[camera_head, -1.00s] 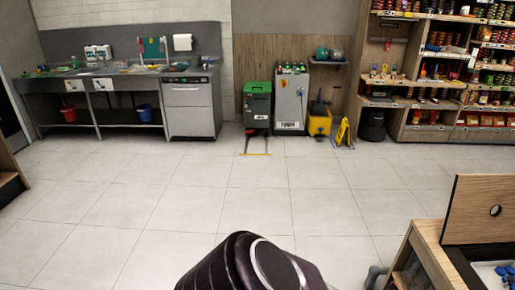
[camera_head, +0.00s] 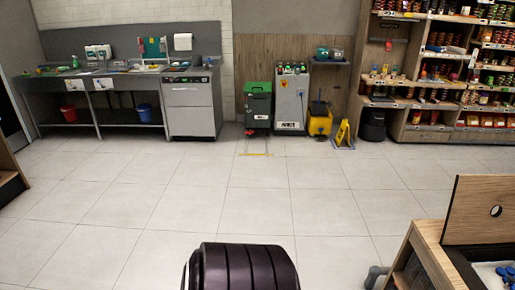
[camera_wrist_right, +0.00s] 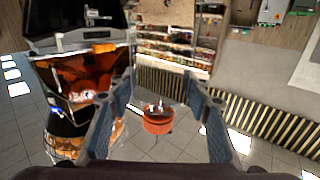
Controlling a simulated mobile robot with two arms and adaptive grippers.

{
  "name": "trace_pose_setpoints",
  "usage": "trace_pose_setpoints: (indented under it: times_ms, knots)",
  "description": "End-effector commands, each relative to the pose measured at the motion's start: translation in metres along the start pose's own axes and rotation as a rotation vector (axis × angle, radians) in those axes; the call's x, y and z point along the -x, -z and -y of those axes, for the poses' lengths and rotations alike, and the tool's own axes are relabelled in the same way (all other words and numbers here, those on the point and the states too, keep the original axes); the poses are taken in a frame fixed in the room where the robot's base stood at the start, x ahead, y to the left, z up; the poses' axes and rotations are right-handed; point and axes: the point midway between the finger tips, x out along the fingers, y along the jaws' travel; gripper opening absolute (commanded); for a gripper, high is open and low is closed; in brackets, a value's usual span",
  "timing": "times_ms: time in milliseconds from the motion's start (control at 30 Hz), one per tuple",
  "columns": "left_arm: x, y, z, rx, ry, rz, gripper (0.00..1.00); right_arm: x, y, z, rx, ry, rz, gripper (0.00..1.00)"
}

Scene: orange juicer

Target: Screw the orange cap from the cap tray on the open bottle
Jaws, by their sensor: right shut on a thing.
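In the right wrist view, my right gripper (camera_wrist_right: 160,85) reaches forward with its two blue-grey fingers on either side of a small round orange-red thing (camera_wrist_right: 158,122). It is shut on this thing, which has a pale, shiny upper part. I cannot tell whether it is the cap or the bottle with juice in it. The cap tray cannot be made out in either view. My left gripper is out of view.
A juicer-like machine (camera_wrist_right: 85,75) with oranges behind a clear front stands close on the left in the right wrist view. In the head view, a wooden counter (camera_head: 430,245) is at lower right. The tiled floor (camera_head: 200,200) ahead is clear.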

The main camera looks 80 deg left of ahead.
Motion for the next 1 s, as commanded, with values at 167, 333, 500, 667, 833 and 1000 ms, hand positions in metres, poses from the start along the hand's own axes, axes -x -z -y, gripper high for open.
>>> trace_pose_setpoints:
  times_ms: [167, 333, 500, 667, 833, 1000]
  knots:
    - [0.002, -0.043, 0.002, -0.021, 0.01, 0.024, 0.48, 0.0, 0.0, 0.0, 0.0, 0.0, 0.0, 0.0]
    - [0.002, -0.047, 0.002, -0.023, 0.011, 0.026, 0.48, 0.0, 0.0, 0.0, 0.0, 0.0, 0.0, 0.0]
    - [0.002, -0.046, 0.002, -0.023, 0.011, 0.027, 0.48, 0.0, 0.0, 0.0, 0.0, -0.001, 0.0, 0.0]
    - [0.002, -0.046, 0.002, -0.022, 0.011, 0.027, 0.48, 0.009, -0.003, -0.002, -0.006, -0.07, 0.002, 0.0]
    - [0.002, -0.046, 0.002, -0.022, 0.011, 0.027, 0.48, 0.037, -0.007, -0.017, -0.013, -0.256, 0.005, 0.0]
    - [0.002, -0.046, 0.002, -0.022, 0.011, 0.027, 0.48, 0.077, -0.01, -0.041, -0.008, -0.462, 0.006, 0.0]
